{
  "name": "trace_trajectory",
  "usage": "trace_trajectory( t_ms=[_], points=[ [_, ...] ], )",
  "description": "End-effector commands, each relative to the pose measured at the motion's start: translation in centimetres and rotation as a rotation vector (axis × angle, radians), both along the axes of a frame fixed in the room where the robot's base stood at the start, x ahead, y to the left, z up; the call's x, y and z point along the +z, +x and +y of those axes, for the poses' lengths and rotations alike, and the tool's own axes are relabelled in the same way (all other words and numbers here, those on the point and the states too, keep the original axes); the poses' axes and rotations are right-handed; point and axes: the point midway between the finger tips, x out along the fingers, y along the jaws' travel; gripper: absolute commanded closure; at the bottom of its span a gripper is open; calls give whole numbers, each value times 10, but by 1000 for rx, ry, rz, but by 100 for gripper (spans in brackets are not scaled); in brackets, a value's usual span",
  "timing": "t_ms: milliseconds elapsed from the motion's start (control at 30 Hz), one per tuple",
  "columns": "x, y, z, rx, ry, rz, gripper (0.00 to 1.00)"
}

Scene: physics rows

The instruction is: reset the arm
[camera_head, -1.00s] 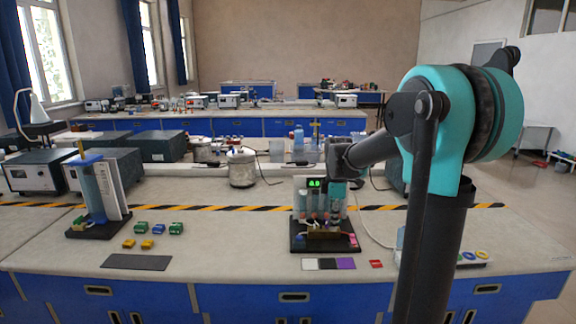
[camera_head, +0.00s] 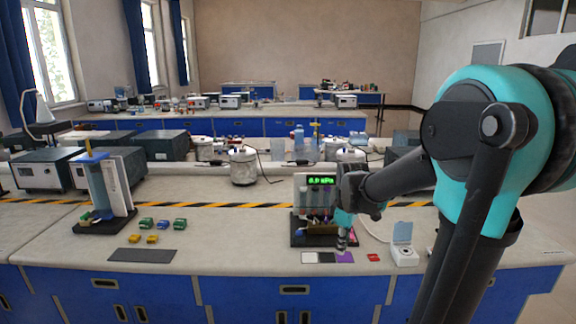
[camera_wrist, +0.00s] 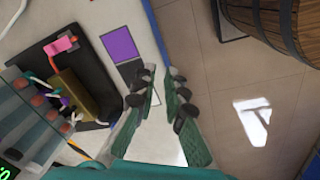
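My gripper (camera_head: 342,240) hangs over the front part of the bench, in front of the dark board with the green-lit display (camera_head: 320,181). In the wrist view its two green fingers (camera_wrist: 162,80) stand apart with nothing held between them. The purple square (camera_wrist: 121,44) lies beyond the left fingertip, and the bench's front edge runs past the fingers. My arm fills the right side of the head view and hides part of the bench there.
A stand with a blue top (camera_head: 92,158) is at the left. Several green and yellow blocks lie beside it, behind a dark mat (camera_head: 143,255). A white lidded box (camera_head: 404,254) and red pieces (camera_head: 373,257) lie right of the gripper. Bench between mat and board is clear.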

Motion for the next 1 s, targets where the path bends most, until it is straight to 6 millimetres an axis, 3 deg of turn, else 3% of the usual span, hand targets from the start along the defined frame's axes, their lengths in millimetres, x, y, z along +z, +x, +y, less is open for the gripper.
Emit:
trace_trajectory(
  t_ms=[300,500,633,1000],
  points=[
    [-56,-99,-17,-626,128,-146,89],
    [-83,-140,-22,-914,218,-207,89],
    [-89,-149,-23,-982,242,-218,89],
    [-89,-150,-23,-989,245,-219,89]
  ],
)
